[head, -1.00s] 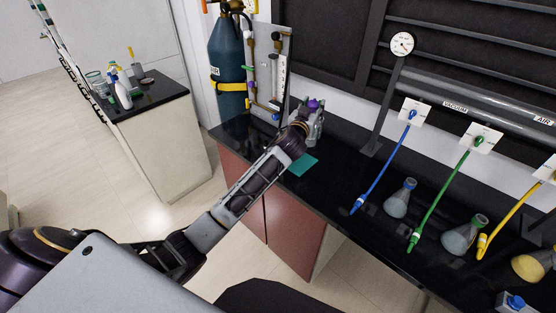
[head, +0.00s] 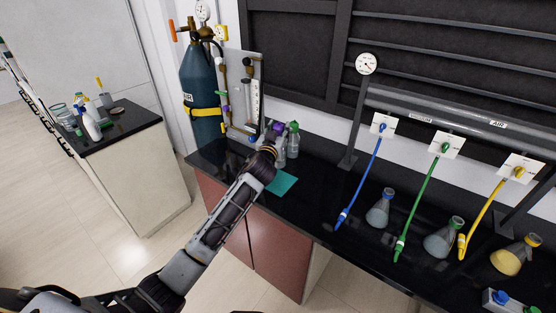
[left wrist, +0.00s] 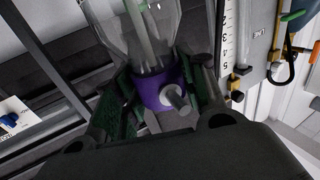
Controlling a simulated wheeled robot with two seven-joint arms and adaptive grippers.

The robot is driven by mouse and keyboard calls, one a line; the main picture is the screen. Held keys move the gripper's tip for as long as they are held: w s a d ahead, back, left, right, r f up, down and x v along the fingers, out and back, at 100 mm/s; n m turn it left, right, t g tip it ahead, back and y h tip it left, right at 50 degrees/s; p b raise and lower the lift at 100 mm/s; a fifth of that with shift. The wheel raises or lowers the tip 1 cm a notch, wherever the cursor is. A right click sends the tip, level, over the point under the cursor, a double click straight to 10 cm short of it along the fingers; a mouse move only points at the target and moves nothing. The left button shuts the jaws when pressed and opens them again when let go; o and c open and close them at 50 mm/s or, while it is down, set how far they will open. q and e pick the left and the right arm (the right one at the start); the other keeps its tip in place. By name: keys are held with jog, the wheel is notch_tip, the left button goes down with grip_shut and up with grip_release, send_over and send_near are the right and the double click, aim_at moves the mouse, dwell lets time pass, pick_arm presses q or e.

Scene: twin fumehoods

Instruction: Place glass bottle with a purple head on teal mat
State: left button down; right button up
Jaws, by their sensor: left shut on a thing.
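The glass bottle with a purple head shows in the left wrist view, with its clear glass body (left wrist: 145,38) at the top and its purple head (left wrist: 168,90) below. My left gripper (left wrist: 155,100) is shut around the purple head. In the head view my left gripper (head: 272,142) is at the back of the black bench, and the purple head (head: 279,128) shows just beyond it. The arm hides part of the bottle. I cannot tell whether its base touches the bench. The teal mat (head: 283,184) lies bare on the bench, nearer than the gripper. My right gripper is not in view.
A green-topped bottle (head: 293,142) stands close to the right of the gripper. A blue gas cylinder (head: 203,85) and a flow panel (head: 245,95) are behind to the left. A blue hose (head: 360,180) and several flasks are to the right.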

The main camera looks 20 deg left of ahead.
pick_arm(q)
notch_tip(320, 180, down, 4)
jog(key=shift+f, duration=0.25)
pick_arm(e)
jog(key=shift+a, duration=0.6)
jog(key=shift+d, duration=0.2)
pick_arm(q)
jog(key=shift+f, duration=1.9)
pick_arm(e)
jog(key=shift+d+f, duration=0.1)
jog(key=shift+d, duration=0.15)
